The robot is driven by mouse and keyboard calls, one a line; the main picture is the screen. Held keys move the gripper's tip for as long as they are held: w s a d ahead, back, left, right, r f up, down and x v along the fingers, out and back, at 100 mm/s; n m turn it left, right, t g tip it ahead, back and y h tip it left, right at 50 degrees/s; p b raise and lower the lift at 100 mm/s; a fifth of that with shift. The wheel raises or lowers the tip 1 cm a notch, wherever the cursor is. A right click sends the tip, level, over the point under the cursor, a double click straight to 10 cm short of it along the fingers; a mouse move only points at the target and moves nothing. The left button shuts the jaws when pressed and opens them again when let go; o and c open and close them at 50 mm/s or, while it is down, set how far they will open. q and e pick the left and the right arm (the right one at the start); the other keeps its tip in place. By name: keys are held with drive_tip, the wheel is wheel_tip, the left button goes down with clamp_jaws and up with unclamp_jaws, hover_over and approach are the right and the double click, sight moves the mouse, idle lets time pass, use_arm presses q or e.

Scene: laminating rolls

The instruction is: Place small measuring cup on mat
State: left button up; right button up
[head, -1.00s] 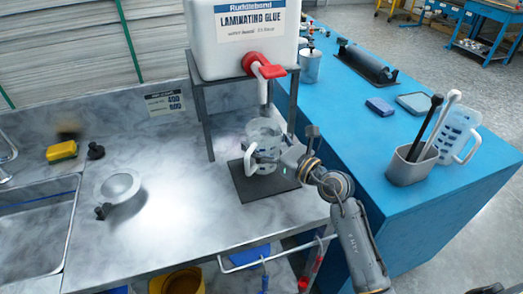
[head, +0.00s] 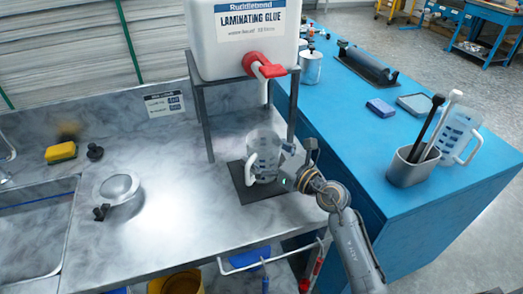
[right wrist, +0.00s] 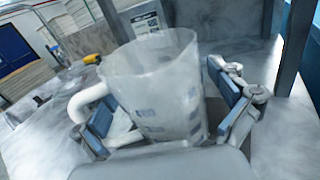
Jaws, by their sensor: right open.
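The small measuring cup (head: 264,154), clear with blue markings and a white handle, stands upright on the dark mat (head: 240,188) under the glue dispenser's red tap. My right gripper (head: 288,160) is open, just right of the cup in the head view. In the right wrist view the cup (right wrist: 160,85) stands between the open fingers of the gripper (right wrist: 165,120), its handle to the left. I cannot tell whether a finger touches it. My left gripper is not in view.
The glue dispenser (head: 240,45) stands on a dark metal stand (head: 206,130) around the mat's back. A larger measuring jug (head: 460,135) and a grey container (head: 414,170) with tools are on the blue bench.

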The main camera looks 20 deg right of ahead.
drive_tip(key=shift+r, duration=0.25)
drive_tip(key=b+v, duration=0.1)
drive_tip(key=v, duration=0.9)
drive_tip(key=shift+s+d+f+b, duration=0.15)
drive_tip(key=shift+s+b, duration=0.15)
drive_tip(key=shift+b, duration=0.05)
drive_tip(key=shift+s+d, duration=0.35)
drive_tip(key=shift+s, duration=0.3)
